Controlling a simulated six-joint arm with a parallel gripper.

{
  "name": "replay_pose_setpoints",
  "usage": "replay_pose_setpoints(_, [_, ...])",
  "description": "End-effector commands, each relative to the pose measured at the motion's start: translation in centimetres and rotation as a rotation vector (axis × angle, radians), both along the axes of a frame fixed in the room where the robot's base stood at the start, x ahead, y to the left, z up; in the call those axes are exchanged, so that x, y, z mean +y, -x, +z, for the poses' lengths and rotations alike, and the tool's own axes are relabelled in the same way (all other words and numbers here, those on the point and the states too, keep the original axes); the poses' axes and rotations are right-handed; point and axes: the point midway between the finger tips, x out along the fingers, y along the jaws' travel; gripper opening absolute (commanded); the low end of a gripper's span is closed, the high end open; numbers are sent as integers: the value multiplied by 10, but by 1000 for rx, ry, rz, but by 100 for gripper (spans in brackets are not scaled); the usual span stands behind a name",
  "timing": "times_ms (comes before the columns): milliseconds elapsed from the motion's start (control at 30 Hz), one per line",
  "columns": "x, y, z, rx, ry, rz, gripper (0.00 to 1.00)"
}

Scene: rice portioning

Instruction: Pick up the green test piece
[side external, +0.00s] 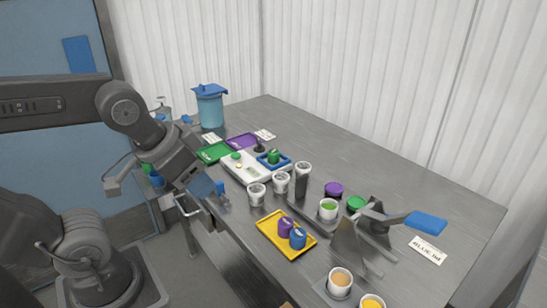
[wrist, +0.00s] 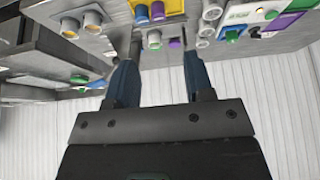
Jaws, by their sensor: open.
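A green piece (side external: 273,156) stands upright in a small blue tray (side external: 262,162) at the end of a white board, in the middle of the side view. A second, flat green item (side external: 236,155) lies on the white board. I cannot tell for certain which is the test piece. In the wrist view, a green shape (wrist: 233,33) shows at the upper right; its identity is unclear. My gripper (side external: 213,189) is at the table's near left edge, left of the green piece and apart from it. Its blue fingers (wrist: 160,56) are spread, with nothing seen between them.
A yellow tray (side external: 263,232) holds a purple and a blue piece. Several cups and a tall cylinder (side external: 302,181) stand mid-table. A grey stand with a blue-handled tool (side external: 426,222) is at the right. Green (side external: 213,153) and purple (side external: 242,141) trays lie further back.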

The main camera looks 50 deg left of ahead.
Motion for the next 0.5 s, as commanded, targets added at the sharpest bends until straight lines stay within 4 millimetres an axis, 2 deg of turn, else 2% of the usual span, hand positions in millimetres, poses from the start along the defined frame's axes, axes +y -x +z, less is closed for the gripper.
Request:
replay_pose_setpoints(167, [2, -6, 2, 0, -1, 15, 48])
replay_pose_setpoints(267, [10, -26, 7, 0, -6, 59, 48])
replay_pose_setpoints(367, [25, -61, 12, -1, -12, 134, 48])
replay_pose_setpoints(500, [55, -120, 11, -14, -21, 253, 48])
